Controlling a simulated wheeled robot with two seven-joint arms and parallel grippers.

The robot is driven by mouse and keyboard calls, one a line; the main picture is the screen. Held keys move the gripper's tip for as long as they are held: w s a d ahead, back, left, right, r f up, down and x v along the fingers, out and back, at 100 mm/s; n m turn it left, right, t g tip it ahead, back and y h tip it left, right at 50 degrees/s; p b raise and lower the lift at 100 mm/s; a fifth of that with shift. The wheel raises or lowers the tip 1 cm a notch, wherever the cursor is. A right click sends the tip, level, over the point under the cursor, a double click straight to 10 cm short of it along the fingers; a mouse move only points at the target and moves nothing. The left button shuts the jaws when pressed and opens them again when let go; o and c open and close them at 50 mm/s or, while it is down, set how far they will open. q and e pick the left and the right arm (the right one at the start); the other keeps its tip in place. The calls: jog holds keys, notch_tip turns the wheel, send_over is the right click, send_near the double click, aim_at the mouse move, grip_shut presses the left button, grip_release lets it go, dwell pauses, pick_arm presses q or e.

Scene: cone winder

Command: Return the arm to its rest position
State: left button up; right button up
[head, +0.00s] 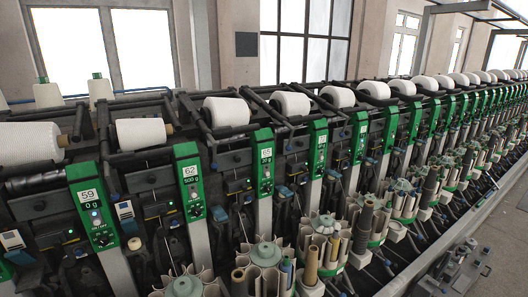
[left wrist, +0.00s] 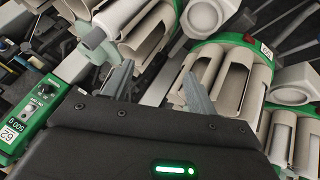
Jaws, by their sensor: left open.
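My left gripper (left wrist: 155,88) shows in the left wrist view with its two grey fingers apart and nothing between them. It is above the bobbin magazines, with a white-tubed magazine (left wrist: 185,75) beyond the fingers and the green panel marked 62 (left wrist: 30,115) at the left. In the head view neither of my grippers nor arms shows. The same panel 62 (head: 190,180) stands near the middle left in the head view.
A long row of winding units runs to the far right, with white yarn cones (head: 227,111) on top. Magazines (head: 265,265) with tubes stick out along the front. A grey cart-like device (head: 458,268) stands at the lower right, by clear floor (head: 505,240).

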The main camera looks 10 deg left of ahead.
pick_arm(q)
jog(key=s+d+f+m+g+h, duration=0.1)
jog(key=s+d+f+m+g, duration=0.1)
jog(key=s+d+m, duration=0.5)
jog(key=s+d+f+m+g+h, duration=0.1)
jog(key=s+d+f+m+g, duration=0.1)
jog(key=s+d+m, duration=0.5)
jog(key=s+a+f+n+g+b, duration=0.1)
jog(key=s+a+f+b, duration=0.1)
jog(key=f, duration=1.2)
jog(key=s+a+f+g+b, duration=0.1)
jog(key=s+f, duration=0.1)
jog(key=f, duration=1.3)
jog(key=s+a+f+b, duration=0.2)
jog(key=s+a+f, duration=0.1)
jog(key=s+f, duration=1.2)
notch_tip(320, 180, down, 2)
jog(key=shift+s+g, duration=0.3)
jog(key=shift+g, duration=0.1)
